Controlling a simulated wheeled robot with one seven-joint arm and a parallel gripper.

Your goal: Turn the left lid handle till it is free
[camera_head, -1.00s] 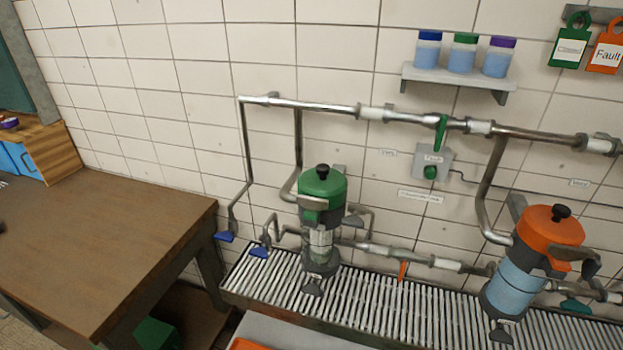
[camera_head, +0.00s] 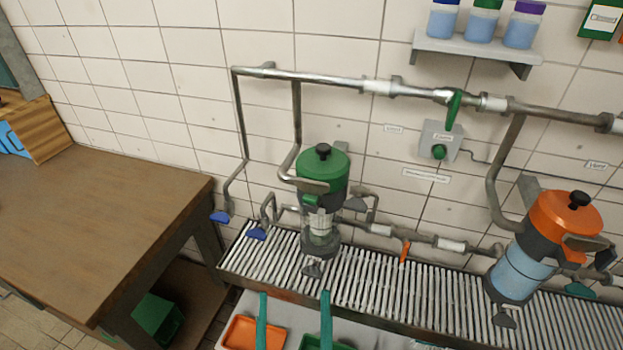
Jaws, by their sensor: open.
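The left canister has a round green lid (camera_head: 335,163) with a black knob (camera_head: 323,151) on top. My gripper (camera_head: 294,294) shows as two teal fingers at the bottom edge. They are spread apart and empty, below and in front of the canister, touching nothing I can see.
A second canister with an orange lid (camera_head: 566,212) stands at right. Steel pipes (camera_head: 330,82) run along the tiled wall. A slatted grating (camera_head: 380,285) lies under both canisters. An orange tray (camera_head: 240,333) is beside my fingers. A brown table (camera_head: 100,220) stands at left.

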